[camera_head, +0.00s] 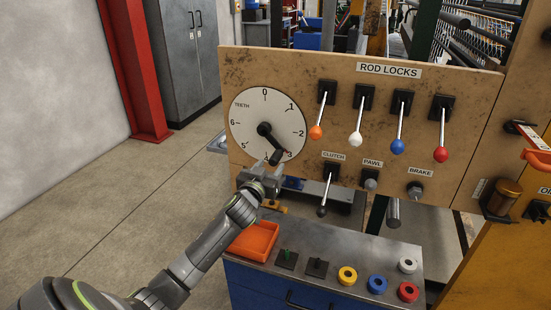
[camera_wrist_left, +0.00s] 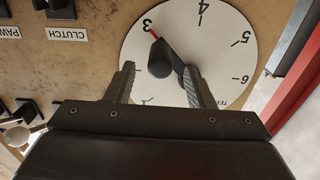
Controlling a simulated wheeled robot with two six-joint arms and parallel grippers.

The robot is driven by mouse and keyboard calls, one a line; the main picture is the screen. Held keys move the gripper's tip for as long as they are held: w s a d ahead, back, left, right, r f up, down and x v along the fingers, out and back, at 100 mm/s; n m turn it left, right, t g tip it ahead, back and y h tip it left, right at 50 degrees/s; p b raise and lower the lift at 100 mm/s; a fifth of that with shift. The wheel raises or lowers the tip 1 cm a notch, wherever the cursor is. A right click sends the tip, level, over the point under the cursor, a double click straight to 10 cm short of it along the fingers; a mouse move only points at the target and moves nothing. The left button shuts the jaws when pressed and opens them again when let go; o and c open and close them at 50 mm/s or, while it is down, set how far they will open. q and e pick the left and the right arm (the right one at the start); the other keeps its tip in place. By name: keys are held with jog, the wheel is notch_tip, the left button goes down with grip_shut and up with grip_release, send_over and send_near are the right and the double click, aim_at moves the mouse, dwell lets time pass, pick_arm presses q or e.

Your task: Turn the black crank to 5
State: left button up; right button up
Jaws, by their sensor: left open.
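The round white dial (camera_head: 243,108) is on the brown panel, with numbers from 0 at its top. The black crank (camera_head: 272,138) reaches from the dial's centre to the lower right, toward 3. In the left wrist view, the dial (camera_wrist_left: 222,60) appears upside down, and the crank's red pointer line points at 3. The crank's black handle (camera_wrist_left: 160,60) faces that camera. My left gripper (camera_head: 265,171) is open in front of the dial's lower edge. In the wrist view its fingers stand on either side of the handle, with gaps visible. My right gripper is not in view.
Rod-lock levers (camera_head: 398,130) with coloured knobs are to the dial's right. The clutch lever (camera_head: 324,195) hangs close to the right of my gripper. Below are an orange tray (camera_head: 254,241) and a bench (camera_head: 330,262) with coloured rings. Open floor lies left.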

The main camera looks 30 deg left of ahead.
aim_at(272, 163)
pick_arm(q)
jog(key=shift+x, duration=2.85)
jog(key=shift+s, duration=0.1)
grip_shut()
